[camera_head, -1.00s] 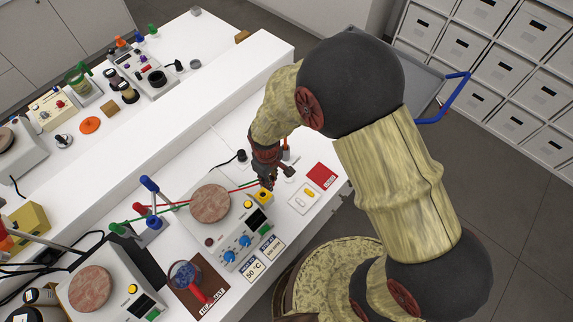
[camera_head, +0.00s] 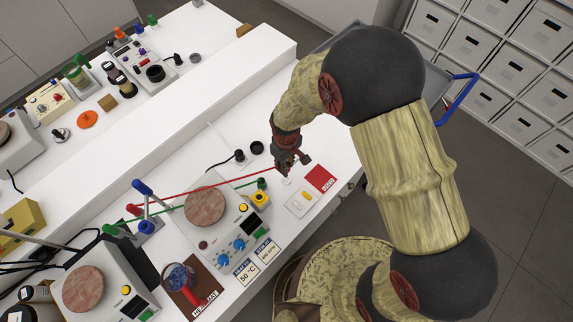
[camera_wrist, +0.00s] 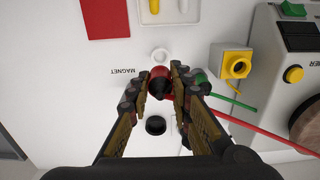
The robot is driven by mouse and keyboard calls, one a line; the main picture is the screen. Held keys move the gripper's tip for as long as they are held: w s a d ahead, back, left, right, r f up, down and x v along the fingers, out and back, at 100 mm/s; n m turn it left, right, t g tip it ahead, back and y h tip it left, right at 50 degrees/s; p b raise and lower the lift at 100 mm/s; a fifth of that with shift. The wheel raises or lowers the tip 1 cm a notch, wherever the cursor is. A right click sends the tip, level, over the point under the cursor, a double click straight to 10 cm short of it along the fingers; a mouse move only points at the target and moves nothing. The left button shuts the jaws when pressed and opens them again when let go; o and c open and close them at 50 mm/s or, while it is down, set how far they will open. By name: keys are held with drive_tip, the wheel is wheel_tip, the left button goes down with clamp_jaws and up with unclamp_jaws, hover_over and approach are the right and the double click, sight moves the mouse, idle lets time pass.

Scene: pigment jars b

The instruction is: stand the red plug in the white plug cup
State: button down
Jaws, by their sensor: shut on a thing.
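My gripper (camera_head: 287,168) is shut on the red plug, above the white bench. In the wrist view the red plug (camera_wrist: 159,73) shows between the fingertips (camera_wrist: 160,88), and its red lead runs off to the right. The white plug cup (camera_wrist: 160,55) is a small ring just beyond the plug in that view. The plug is beside the ring in the picture, not centred over it; its height above the bench is hard to tell. In the head view the white cup (camera_head: 286,182) is just below the fingertips, and the gripper hides the plug.
A dark cup (camera_wrist: 156,125) lies on the near side in the wrist view. A green plug (camera_head: 262,184) and a yellow socket block (camera_head: 260,199) stand left of the gripper, near the hotplate (camera_head: 205,207). A white tray (camera_head: 301,203) and red card (camera_head: 321,178) lie right.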

drive_tip(key=shift+f+b, duration=2.05)
drive_tip(key=shift+f, duration=0.85)
drive_tip(key=shift+f+b, duration=1.15)
drive_tip(key=shift+f, duration=0.2)
drive_tip(key=c, duration=1.6)
unclamp_jaws()
drive_tip(key=shift+o, duration=0.3)
drive_tip(key=shift+r, duration=0.1)
wheel_tip(320, 180, up, 12)
drive_tip(key=shift+f, duration=0.1)
